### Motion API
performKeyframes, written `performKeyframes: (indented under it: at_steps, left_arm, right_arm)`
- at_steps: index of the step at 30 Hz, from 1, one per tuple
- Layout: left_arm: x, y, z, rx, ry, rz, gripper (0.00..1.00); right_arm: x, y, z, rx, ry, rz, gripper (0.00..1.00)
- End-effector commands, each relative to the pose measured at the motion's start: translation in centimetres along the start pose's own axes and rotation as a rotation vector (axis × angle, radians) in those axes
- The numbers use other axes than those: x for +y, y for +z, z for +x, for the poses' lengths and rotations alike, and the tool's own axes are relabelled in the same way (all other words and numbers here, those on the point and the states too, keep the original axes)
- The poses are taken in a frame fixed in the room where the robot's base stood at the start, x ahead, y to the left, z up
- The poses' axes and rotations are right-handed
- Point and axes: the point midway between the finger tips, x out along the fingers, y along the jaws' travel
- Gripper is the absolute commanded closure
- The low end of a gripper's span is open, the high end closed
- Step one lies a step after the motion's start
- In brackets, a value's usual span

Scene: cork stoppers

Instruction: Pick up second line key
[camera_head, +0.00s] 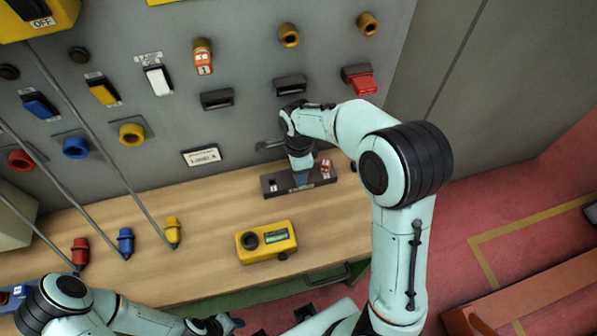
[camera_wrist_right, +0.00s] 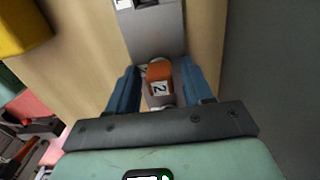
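The second line key is an orange block marked 2 (camera_wrist_right: 159,76) in the right wrist view, at the near end of a grey holder (camera_wrist_right: 158,33). It also shows in the head view as a small orange piece (camera_head: 326,168) on the dark holder (camera_head: 270,188) on the wooden bench. My right gripper (camera_wrist_right: 158,66) has its two blue fingers spread on either side of the key, with a gap showing on both sides. In the head view the right gripper (camera_head: 303,180) points down at the holder. My left gripper (camera_head: 218,325) is at the bottom edge, away from the key.
A yellow box with a knob and display (camera_head: 267,242) sits on the bench in front of the holder. Red (camera_head: 80,252), blue (camera_head: 125,240) and yellow (camera_head: 172,231) plugs stand left. The grey wall panel (camera_head: 240,135) behind carries sockets, switches and an orange key marked 1 (camera_head: 203,57).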

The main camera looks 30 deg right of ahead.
Motion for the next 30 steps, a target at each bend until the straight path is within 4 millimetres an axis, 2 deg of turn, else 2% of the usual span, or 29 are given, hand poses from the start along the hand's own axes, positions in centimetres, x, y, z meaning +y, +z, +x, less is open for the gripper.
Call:
performKeyframes:
  at_steps: [1, 3, 4, 16, 20, 24, 30]
  left_arm:
    - [0.0, 0.0, 0.0, 0.0, 0.0, 0.0, 0.57]
    - [0.0, 0.0, 0.0, 0.0, 0.0, 0.0, 0.57]
    - [0.0, 0.0, 0.0, 0.0, 0.0, 0.0, 0.57]
    - [0.0, 0.0, -0.1, 0.0, 0.0, 0.0, 0.57]
    - [0.1, -0.1, -0.2, 0.001, 0.0, 0.0, 0.57]
    - [0.2, -0.2, -0.3, 0.003, 0.001, 0.001, 0.57]
    - [-0.7, 0.6, 1.3, -0.009, -0.003, -0.003, 0.57]
  right_arm:
    - [0.0, 0.0, 0.0, 0.0, 0.0, 0.0, 0.68]
    - [0.0, 0.0, 0.0, 0.0, 0.0, 0.0, 0.91]
    - [0.0, 0.0, 0.0, 0.0, 0.0, 0.0, 0.98]
    - [0.0, 0.0, -0.5, -0.001, -0.001, 0.0, 0.98]
    - [-0.1, 0.0, -1.7, -0.002, -0.003, 0.001, 0.98]
    - [-0.1, 0.0, -3.8, -0.002, -0.005, -0.001, 0.98]
    - [4.5, 0.0, -3.4, -0.005, 0.002, -0.005, 0.98]
